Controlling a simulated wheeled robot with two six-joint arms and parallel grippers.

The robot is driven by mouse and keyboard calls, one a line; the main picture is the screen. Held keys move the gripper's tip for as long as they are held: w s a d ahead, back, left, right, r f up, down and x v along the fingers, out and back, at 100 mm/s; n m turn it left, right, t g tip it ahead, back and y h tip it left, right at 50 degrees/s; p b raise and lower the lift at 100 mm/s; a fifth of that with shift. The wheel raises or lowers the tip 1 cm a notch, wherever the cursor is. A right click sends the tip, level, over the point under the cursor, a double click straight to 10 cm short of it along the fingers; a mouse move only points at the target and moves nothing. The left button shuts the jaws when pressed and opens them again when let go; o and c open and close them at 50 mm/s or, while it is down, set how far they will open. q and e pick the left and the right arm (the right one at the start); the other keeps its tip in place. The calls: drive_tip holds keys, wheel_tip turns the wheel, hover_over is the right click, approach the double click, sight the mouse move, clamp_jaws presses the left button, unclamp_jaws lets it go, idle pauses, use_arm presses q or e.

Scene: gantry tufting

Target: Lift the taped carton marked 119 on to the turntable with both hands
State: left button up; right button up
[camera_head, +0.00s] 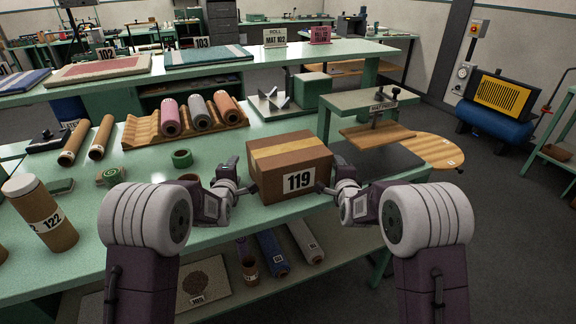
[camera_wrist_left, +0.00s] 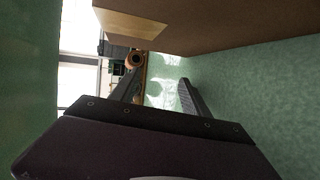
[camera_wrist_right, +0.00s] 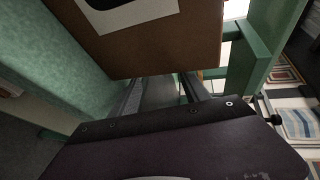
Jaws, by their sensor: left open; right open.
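The brown carton (camera_head: 267,174), with tan tape across its top and a white 119 label on its front, sits level at the bench's front edge. My left gripper (camera_head: 242,178) is open at its left side; the carton also shows in the left wrist view (camera_wrist_left: 225,25). My right gripper (camera_head: 332,177) is open at its right side; the carton shows above its fingers in the right wrist view (camera_wrist_right: 150,50). Neither gripper has the carton between its fingers; whether they touch it I cannot tell. A round wooden disc (camera_head: 437,149), apparently the turntable, is at the right.
A rack of rolls (camera_head: 185,130) stands behind. A small press stand (camera_head: 375,105) is between carton and disc. Rolls lie on the shelf below.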

use_arm(q)
drive_tip(key=x, duration=0.2)
drive_tip(key=shift+w+f, duration=0.15)
drive_tip(key=shift+w, duration=0.25)
use_arm(e)
drive_tip(key=x, duration=0.2)
drive_tip(key=shift+w+f, duration=0.15)
drive_tip(key=shift+w, duration=0.25)
use_arm(q)
drive_tip(key=shift+d, duration=0.5)
use_arm(e)
drive_tip(key=shift+a, duration=0.15)
use_arm(q)
drive_tip(key=shift+s+d, duration=0.25)
drive_tip(key=shift+d, duration=0.05)
use_arm(e)
drive_tip(key=shift+s, duration=0.25)
use_arm(q)
drive_tip(key=shift+w, duration=0.1)
use_arm(e)
drive_tip(key=shift+w+a, duration=0.1)
use_arm(q)
drive_tip(key=shift+d, duration=0.55)
use_arm(e)
drive_tip(key=shift+a, duration=0.5)
